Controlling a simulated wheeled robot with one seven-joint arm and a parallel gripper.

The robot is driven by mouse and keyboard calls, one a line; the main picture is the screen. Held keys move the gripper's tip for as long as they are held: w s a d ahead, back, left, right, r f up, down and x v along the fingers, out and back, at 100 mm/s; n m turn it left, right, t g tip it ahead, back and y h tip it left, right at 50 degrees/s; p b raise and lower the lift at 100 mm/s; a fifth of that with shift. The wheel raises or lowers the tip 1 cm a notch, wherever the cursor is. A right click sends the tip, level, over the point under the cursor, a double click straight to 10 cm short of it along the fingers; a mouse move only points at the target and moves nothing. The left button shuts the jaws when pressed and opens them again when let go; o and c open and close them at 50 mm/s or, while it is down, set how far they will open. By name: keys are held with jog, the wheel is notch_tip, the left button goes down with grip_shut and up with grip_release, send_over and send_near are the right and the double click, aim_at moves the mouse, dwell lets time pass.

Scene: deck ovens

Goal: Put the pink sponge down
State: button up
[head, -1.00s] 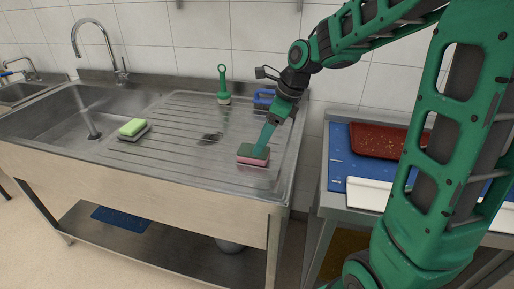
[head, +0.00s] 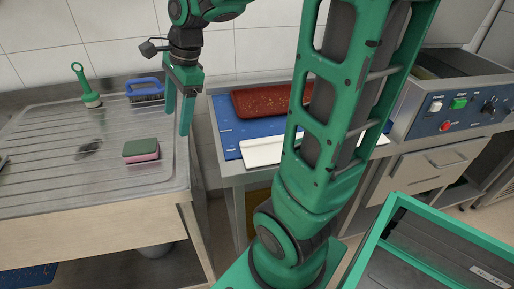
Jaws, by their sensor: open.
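The pink sponge (head: 142,156), with a dark green top layer, lies flat on the ribbed steel drainboard (head: 50,180), near its right side. My gripper (head: 178,124) is open and empty. Its two green fingers point down over the right edge of the drainboard, behind and to the right of the sponge and apart from it.
A blue-handled brush (head: 145,90) and a green-handled brush (head: 88,92) stand at the back of the drainboard. To the right, a table bears a blue mat (head: 228,122), a red-brown tray (head: 262,101) and a white board (head: 262,151). A gap separates drainboard and table.

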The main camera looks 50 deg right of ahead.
jog(key=s+d+f+n+g, duration=0.1)
jog(key=s+d+f+n, duration=0.1)
jog(key=s+n, duration=0.2)
jog(key=s+d+f+n+h, duration=0.1)
jog(key=s+d+n, duration=0.2)
jog(key=s, duration=0.8)
jog(key=s+d+f+n+g+h, duration=0.1)
jog(key=s+d+f+n, duration=0.1)
jog(key=s+n, duration=0.5)
jog(key=shift+s+d+f+g, duration=0.2)
jog(key=shift+d+f+g, duration=0.1)
jog(key=shift+d, duration=0.4)
jog(key=shift+w+f, duration=0.25)
jog(key=shift+w, duration=0.4)
jog(key=shift+o, duration=0.6)
